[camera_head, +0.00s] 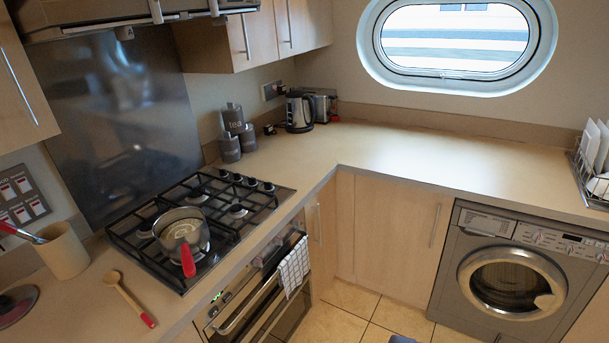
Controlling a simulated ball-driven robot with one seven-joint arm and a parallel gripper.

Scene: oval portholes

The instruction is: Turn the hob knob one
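A saucepan (180,231) with a red-tipped handle stands on the hob, left of the knobs.
Grey canisters (229,147) and a kettle (299,111) stand behind the knobs. A wooden spoon (128,298) and utensil pot (64,250) are left of the hob. The worktop right of the knobs is clear. A towel (294,266) hangs on the oven; the floor (340,318) shows below.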

